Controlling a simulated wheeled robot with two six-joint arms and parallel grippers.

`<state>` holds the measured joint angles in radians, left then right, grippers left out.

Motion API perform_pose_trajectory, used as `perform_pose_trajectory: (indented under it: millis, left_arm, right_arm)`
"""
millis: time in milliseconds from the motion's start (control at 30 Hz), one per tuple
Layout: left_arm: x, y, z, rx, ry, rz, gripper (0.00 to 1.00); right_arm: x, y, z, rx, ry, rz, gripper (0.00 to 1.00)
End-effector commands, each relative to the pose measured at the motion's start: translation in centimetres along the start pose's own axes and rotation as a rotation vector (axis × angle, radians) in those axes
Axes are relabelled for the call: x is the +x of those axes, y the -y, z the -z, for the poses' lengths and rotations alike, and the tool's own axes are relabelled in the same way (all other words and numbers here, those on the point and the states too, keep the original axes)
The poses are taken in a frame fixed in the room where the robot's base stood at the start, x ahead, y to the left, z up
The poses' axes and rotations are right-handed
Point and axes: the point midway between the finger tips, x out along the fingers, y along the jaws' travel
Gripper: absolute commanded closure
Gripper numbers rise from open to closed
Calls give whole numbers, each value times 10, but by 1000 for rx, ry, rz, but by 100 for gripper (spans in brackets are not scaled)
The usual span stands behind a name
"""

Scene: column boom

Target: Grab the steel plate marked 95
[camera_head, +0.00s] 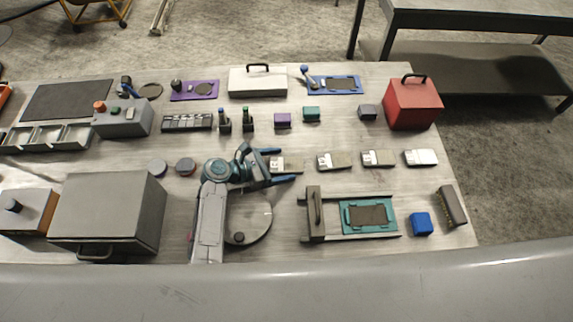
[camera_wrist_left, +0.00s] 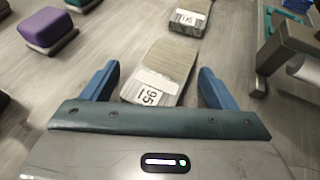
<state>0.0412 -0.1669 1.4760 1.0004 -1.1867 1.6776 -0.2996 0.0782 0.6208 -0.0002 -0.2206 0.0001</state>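The steel plate marked 95 (camera_wrist_left: 164,68) is a flat grey block with a white label at its near end. It lies on the table in the left wrist view, and in the head view it is the leftmost plate of a row (camera_head: 291,165). My left gripper (camera_head: 281,165) is open, its blue fingers (camera_wrist_left: 158,82) spread to either side of the plate's labelled end with gaps between. Nothing is held. I cannot tell the exact height of the fingertips above the table. My right gripper is not in view.
Similar labelled plates continue the row to the right, the nearest (camera_head: 338,161) also in the left wrist view (camera_wrist_left: 190,17). A teal-plated fixture with rails (camera_head: 313,215) stands to the front right. A purple block (camera_head: 282,121) and teal block (camera_head: 311,114) sit behind. A round disc (camera_head: 250,215) lies beside my arm.

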Motion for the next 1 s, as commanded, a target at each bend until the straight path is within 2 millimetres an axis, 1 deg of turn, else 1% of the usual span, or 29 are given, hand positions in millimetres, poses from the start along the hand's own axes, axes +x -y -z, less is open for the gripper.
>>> perform_pose_trajectory:
  millis: [33, 167, 200, 267, 300, 367, 767, 867, 1000]
  left_arm:
    - [0, 0, 0, 0, 0, 0, 30]
    - [0, 0, 0, 0, 0, 0, 56]
    - [0, 0, 1, -1, -1, 0, 63]
    - [0, 0, 1, -1, -1, 1, 75]
    - [0, 1, 1, -1, -2, 1, 83]
    - [0, 1, 2, -2, -2, 1, 93]
    - [-1, 1, -1, -1, -2, 1, 93]
    - [-4, 0, -8, 1, 0, 0, 93]
    - [-11, 0, -26, 4, 3, -2, 93]
  right_arm:
    - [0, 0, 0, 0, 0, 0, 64]
    - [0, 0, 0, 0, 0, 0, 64]
    - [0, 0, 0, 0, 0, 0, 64]
    - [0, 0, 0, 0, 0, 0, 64]
    - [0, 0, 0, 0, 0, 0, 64]
    - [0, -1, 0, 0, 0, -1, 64]
    - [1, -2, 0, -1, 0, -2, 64]
    - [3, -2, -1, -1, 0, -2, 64]
    - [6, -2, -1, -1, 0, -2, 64]
